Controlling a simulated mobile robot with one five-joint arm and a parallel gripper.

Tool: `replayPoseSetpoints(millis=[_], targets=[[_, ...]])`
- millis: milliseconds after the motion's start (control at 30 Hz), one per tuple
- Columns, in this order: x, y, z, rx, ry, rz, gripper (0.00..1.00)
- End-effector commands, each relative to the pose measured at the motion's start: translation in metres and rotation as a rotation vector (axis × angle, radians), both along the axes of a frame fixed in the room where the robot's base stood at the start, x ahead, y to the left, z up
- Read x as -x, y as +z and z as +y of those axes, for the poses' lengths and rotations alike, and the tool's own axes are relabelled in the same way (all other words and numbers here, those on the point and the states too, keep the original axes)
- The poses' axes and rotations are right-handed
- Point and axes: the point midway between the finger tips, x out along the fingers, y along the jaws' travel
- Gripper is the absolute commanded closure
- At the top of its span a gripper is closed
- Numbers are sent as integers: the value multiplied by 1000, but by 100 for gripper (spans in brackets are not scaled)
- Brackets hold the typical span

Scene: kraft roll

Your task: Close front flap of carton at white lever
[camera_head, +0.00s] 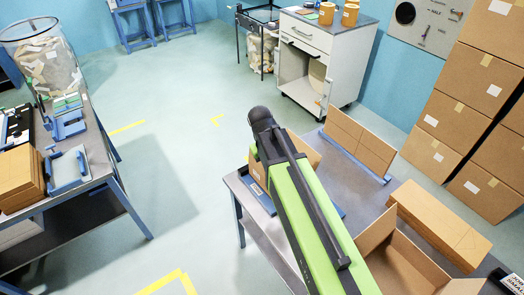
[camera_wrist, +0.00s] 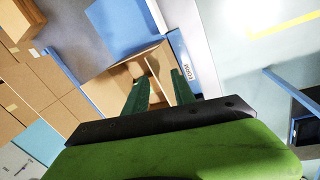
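In the wrist view an open brown carton (camera_wrist: 105,86) lies beyond the fingertips, beside a blue strip with a small white label. I cannot tell whether the fingers touch it. In the head view a carton (camera_head: 308,149) on the workbench is mostly hidden behind my green arm, and the fingers are hidden too. A second open carton (camera_head: 405,262) stands at the lower right, with its walls or flaps upright. I cannot make out a white lever in either view.
A brown board (camera_head: 357,142) stands upright in a blue holder on the workbench, with a flat brown stack (camera_head: 440,225) nearer. Stacked boxes (camera_head: 450,110) rise at the right. A side table (camera_head: 95,178) is at left, with open floor between.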

Motion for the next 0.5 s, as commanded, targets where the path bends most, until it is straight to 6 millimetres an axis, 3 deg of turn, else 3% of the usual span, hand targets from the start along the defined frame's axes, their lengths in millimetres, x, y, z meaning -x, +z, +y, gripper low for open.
replayPoseSetpoints(millis=[33, 100, 200, 367, 500], targets=[[-15, 33, 36, 33, 77, -14, 77], [-23, 48, 71, 74, 160, -32, 86], [-26, 56, 98, 109, 226, -48, 99], [-25, 51, 103, 117, 240, -52, 100], [-28, 33, 98, 116, 238, -52, 100]])
